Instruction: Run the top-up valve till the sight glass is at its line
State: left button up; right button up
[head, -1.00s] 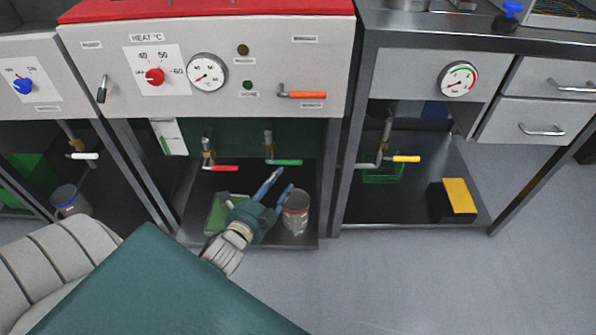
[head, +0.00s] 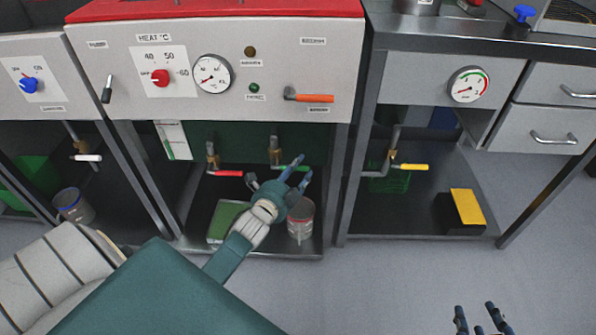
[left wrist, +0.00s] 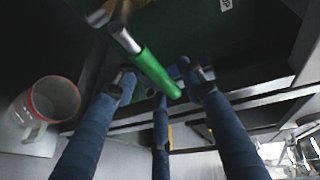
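A valve with a green handle (head: 292,168) hangs under the middle bench, its handle partly behind my left gripper (head: 298,170). In the left wrist view the green handle (left wrist: 155,72) runs between the spread fingers of the left gripper (left wrist: 160,82), which look open around it; contact cannot be told. A white plate with a green strip, looking like the sight glass (head: 173,141), is under the bench further left; its level and line are too small to read. My right gripper (head: 480,312) shows at the lower right, fingers apart and empty.
A red-handled valve (head: 229,173) sits left of the green one, a yellow-handled valve (head: 413,167) to the right. A yellow-topped block (head: 466,202) stands on the right shelf.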

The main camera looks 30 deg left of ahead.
pick_arm(q)
grip_shut()
